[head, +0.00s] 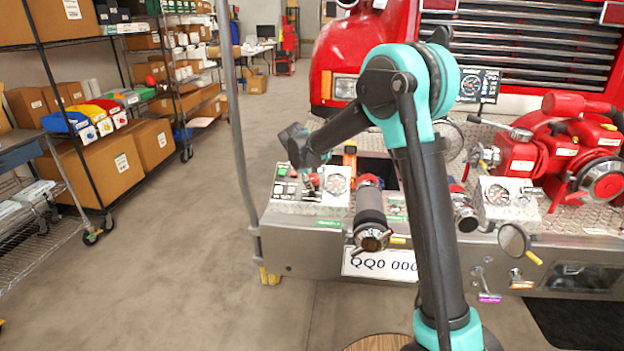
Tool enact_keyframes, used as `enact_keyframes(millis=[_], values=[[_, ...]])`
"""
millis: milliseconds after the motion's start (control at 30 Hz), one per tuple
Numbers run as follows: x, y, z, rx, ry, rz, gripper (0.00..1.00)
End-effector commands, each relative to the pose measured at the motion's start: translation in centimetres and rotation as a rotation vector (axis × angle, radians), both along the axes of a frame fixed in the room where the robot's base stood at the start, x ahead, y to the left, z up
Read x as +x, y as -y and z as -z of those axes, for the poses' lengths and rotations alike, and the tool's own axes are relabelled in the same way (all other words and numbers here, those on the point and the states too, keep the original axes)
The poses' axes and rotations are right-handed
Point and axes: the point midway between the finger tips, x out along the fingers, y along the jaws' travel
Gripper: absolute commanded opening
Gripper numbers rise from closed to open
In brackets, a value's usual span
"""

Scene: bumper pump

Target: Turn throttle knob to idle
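My teal and black arm reaches over the front bumper of a red fire truck. Its end, my gripper (308,172), points down at the left end of the bumper, just above a small control panel (283,189). The fingers are small and dark here, and I cannot tell whether they are open or touching anything. A small red knob-like part (313,180) shows beside the gripper, left of a round gauge (336,184). I cannot tell for sure which part is the throttle knob; the gripper and wrist may cover it.
A capped pipe outlet (371,236) sticks out right of the gauge. A red pump (560,150) and a second gauge (498,193) stand farther right. A grey vertical pole (238,130) rises at the bumper's left end. Shelves with boxes (105,165) line the left; the floor between is clear.

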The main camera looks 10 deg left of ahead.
Motion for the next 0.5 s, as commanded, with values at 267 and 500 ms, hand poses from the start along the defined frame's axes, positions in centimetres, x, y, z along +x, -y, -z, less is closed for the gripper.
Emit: enact_keyframes(millis=[267, 500], values=[[0.0, 0.0, 0.0, 0.001, -0.001, 0.001, 0.58], [-0.9, -0.3, -1.3, 0.001, -0.001, -0.001, 0.58]])
